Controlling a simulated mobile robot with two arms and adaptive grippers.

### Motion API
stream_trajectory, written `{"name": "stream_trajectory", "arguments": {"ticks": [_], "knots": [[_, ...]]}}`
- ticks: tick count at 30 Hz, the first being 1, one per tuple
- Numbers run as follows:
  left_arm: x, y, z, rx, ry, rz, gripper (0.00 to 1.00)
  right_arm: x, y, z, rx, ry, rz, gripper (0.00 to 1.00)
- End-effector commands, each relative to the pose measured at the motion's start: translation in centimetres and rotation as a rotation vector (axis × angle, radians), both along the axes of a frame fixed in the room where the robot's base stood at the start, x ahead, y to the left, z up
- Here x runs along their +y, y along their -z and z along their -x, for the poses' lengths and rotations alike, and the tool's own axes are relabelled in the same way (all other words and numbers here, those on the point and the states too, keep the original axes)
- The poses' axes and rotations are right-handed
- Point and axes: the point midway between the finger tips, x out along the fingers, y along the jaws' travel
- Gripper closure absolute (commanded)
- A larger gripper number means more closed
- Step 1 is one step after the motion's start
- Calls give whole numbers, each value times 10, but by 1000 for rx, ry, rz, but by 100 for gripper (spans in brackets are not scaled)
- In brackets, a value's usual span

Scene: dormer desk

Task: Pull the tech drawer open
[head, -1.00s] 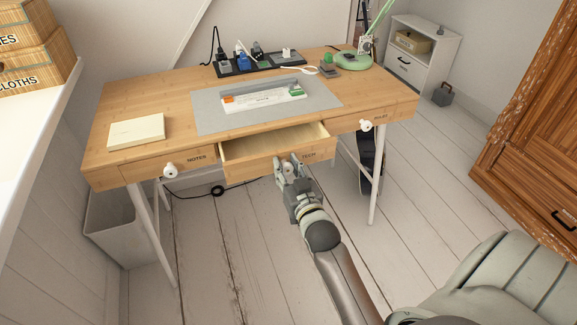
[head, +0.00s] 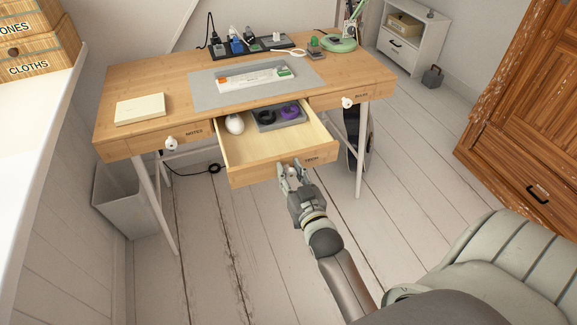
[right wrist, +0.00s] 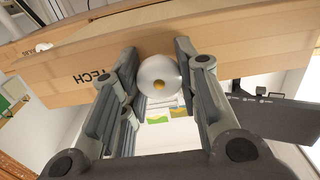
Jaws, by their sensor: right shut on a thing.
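The tech drawer (head: 250,172) is the middle drawer of the wooden desk and stands well out from the desk front. Inside it are a white rounded object (head: 235,124) at the left and a grey tray (head: 262,126) with dark and purple items at the back. My right gripper (head: 292,172) is at the drawer's front. In the right wrist view the TECH label (right wrist: 92,77) shows on the drawer front, and my right gripper (right wrist: 157,80) has its fingers on both sides of the round white knob (right wrist: 160,74), shut on it. My left gripper is not in view.
The notes drawer (head: 190,137) at the left and the right-hand drawer (head: 335,99) are closed, each with a white knob. A bin (head: 118,200) stands under the desk's left end. The plank floor (head: 225,260) before the desk is clear.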

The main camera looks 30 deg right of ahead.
Motion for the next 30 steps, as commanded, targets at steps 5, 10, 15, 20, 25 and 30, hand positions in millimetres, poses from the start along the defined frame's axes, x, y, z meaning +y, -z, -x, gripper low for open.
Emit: {"name": "stream_trajectory", "arguments": {"ticks": [5, 10, 15, 20, 25, 30], "knots": [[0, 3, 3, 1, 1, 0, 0, 1, -1, 2, -1, 0, 0, 100], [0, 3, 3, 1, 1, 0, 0, 1, 0, 2, -1, 0, 0, 100], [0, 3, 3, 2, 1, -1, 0, 1, 0, 2, -1, 0, 0, 64], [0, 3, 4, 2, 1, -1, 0, 1, 0, 2, -1, 0, 0, 48], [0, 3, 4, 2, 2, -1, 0, 1, 0, 2, -1, 0, 0, 48], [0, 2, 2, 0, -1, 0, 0, 2, 0, 7, 1, 0, 0, 48]]}}
